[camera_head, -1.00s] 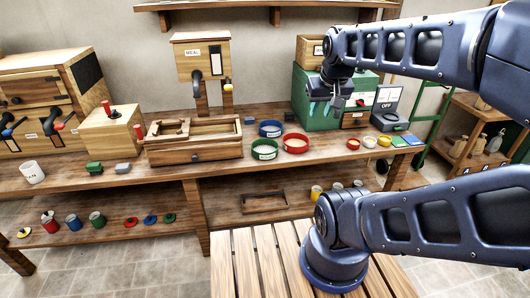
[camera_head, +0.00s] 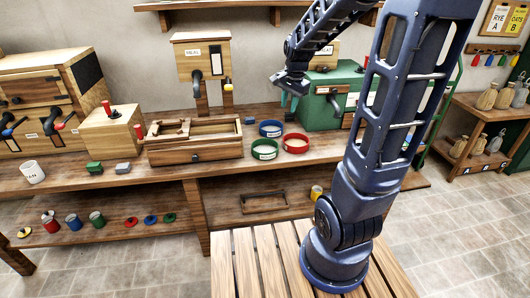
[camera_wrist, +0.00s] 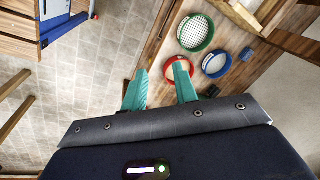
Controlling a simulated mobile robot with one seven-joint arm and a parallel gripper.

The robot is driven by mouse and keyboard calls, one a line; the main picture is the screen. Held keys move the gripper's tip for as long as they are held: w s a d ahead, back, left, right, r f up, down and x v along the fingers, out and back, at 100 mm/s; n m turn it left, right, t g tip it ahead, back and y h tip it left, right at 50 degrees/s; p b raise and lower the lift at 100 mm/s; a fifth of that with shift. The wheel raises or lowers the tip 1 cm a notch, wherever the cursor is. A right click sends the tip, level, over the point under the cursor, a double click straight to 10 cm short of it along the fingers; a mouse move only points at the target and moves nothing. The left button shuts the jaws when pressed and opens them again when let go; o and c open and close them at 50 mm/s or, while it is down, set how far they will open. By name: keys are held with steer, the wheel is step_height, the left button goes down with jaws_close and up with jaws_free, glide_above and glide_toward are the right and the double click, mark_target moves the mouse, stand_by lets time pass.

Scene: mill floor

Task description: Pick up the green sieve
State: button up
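The green sieve (camera_head: 265,151) is a round green-rimmed ring with a pale label, standing on the long wooden bench. It sits just left of the red sieve (camera_head: 296,144) and in front of the blue sieve (camera_head: 271,129). My gripper (camera_head: 288,103) is in the air above the bench, above and to the right of the green sieve. In the wrist view my gripper (camera_wrist: 160,68) has its two teal fingers apart with nothing between them. The green sieve (camera_wrist: 196,33) shows there beyond the fingers, up and right. The right fingertip overlaps the red sieve (camera_wrist: 180,70).
A wooden box tray (camera_head: 195,142) stands left of the sieves, under the meal hopper (camera_head: 201,55). A green machine (camera_head: 318,112) stands to the right, close to my gripper. The bench front before the sieves is clear.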

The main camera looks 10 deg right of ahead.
steer(key=w+a+f+m, duration=0.2)
steer(key=w+f, duration=0.3)
steer(key=f, duration=0.4)
steer(key=w+a+f+m+g, duration=0.1)
steer(key=w+f+m, duration=0.3)
steer(key=f, duration=0.5)
steer(key=w+a+f+m+g, duration=0.1)
steer(key=w+a+f+m, duration=0.2)
steer(key=w+f, duration=0.3)
step_height(320, 180, down, 4)
steer(key=shift+w+r+m+h, duration=0.15)
steer(key=shift+m+h, duration=0.25)
steer(key=shift+m, duration=0.2)
steer(key=shift+s+a+f, duration=0.15)
steer(key=shift+a+f, duration=0.05)
steer(key=shift+f, duration=1.15)
steer(key=shift+s+a+f, duration=0.15)
steer(key=shift+f, duration=1.15)
jaws_close()
